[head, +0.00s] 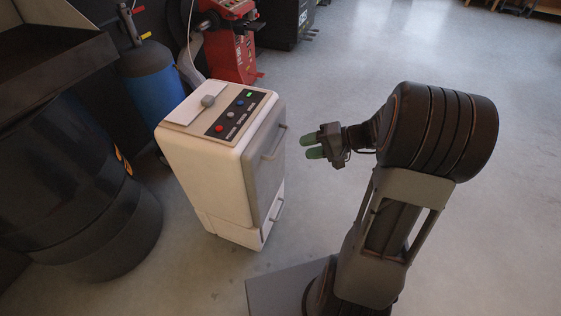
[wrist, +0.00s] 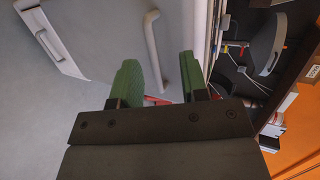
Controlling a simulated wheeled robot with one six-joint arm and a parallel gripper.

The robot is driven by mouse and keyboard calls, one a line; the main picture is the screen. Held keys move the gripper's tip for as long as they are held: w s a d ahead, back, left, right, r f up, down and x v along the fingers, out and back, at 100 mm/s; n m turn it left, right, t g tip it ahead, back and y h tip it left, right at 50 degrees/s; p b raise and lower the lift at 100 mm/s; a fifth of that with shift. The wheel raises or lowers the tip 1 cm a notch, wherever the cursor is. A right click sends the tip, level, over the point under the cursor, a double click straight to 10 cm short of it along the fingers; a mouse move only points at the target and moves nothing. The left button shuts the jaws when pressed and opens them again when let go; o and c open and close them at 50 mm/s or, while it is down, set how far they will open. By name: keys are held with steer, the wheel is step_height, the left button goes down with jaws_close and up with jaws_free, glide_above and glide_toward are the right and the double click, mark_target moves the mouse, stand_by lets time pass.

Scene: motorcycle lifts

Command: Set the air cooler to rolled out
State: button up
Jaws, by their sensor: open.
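The air cooler (head: 205,185) is a cream upright cabinet standing on the floor, left of centre in the head view. Its top carries a grey knob (head: 208,100) and a dark control panel (head: 233,113) with coloured buttons. Its grey front has an upper bar handle (head: 275,143) and a lower handle (head: 277,209). My gripper (head: 310,146) is open and empty, to the right of the front, apart from the upper handle. In the wrist view the open green fingertips (wrist: 160,82) lie below the upper handle (wrist: 153,50), and the lower handle (wrist: 49,44) is at upper left.
A black drum (head: 85,200) stands close to the cooler's left. A blue gas cylinder (head: 152,82) and a red machine (head: 228,45) stand behind it. The grey floor (head: 400,50) behind and right of my arm is clear.

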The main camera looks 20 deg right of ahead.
mark_target(281, 141)
steer(key=w+d+f+m+t+b, duration=0.2)
steer(key=w+d+f+t+b, duration=0.1)
steer(key=d+f+t, duration=0.15)
steer(key=shift+g+y, duration=0.35)
steer(key=shift+y, duration=0.05)
steer(key=x, duration=0.4)
steer(key=b+x, duration=0.1)
steer(key=x, duration=0.3)
steer(key=b+x, duration=0.1)
steer(key=x, duration=0.4)
steer(key=shift+w+d+f, duration=0.2)
steer(key=shift+w+f, duration=0.05)
steer(key=shift+f, duration=0.05)
steer(key=shift+c, duration=0.5)
jaws_close()
